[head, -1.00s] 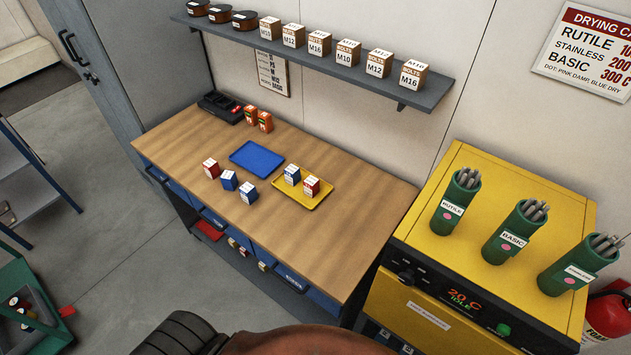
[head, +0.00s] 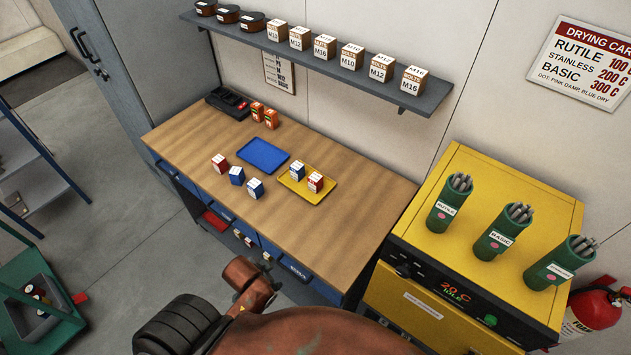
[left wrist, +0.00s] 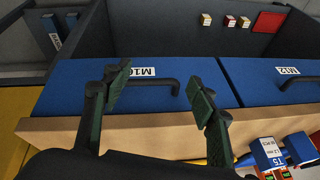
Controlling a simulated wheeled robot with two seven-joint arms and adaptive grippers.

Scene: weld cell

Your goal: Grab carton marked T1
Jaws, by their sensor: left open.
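In the head view, a red-and-white carton (head: 219,163) and two blue-and-white cartons, one in the middle (head: 237,176) and one nearer the front (head: 255,189), stand on the wooden bench. Another blue carton (head: 297,170) and a red carton (head: 315,182) stand on a yellow tray (head: 292,186). Their markings are too small to read there, so I cannot tell which is T1. My left gripper (left wrist: 160,82) is open and empty by the bench's front edge and drawers. Cartons (left wrist: 268,154) show at lower right in the left wrist view; one marking looks like T5. My right gripper is out of view.
An empty blue tray (head: 263,155) lies behind the loose cartons. Orange boxes (head: 264,115) and a black device (head: 228,102) stand at the back. A yellow oven (head: 480,250) borders the bench's right side. The bench's right part is clear. Drawer handles (left wrist: 145,82) stick out in front.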

